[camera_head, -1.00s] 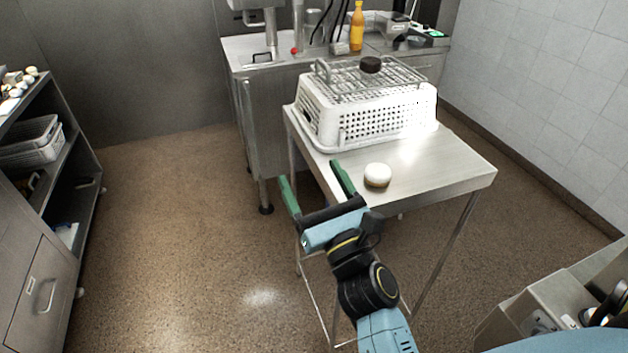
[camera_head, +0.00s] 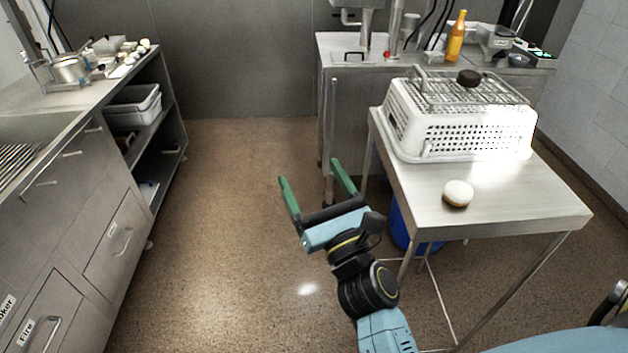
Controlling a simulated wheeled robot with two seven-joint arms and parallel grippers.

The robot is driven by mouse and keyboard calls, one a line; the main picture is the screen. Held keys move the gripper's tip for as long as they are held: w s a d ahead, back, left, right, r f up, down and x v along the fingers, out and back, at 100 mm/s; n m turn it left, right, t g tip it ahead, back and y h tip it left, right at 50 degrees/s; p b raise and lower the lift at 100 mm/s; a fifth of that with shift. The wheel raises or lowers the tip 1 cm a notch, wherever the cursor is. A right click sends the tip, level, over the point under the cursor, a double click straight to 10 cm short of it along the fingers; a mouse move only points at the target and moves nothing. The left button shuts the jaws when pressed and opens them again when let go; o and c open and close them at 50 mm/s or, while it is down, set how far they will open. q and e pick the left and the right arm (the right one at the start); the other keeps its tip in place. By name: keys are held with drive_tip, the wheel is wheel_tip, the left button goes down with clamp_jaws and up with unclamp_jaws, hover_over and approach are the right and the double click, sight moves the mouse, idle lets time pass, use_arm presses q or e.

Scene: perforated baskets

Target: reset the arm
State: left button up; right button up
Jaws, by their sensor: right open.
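My right gripper (camera_head: 318,180) has two green fingers spread wide apart, with nothing between them. It is held over the open floor, to the left of the steel table (camera_head: 500,205) and apart from it. The right arm comes up from the bottom of the view. My left gripper is not in the view.
A white perforated basket (camera_head: 460,130) with a wire rack and a dark round item (camera_head: 469,78) stands on the table. A round white-topped item (camera_head: 458,193) lies near its front edge. A counter with drawers (camera_head: 70,210) stands left. The floor (camera_head: 220,200) between is clear.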

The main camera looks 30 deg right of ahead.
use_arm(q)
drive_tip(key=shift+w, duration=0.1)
use_arm(e)
drive_tip(key=shift+f, duration=0.1)
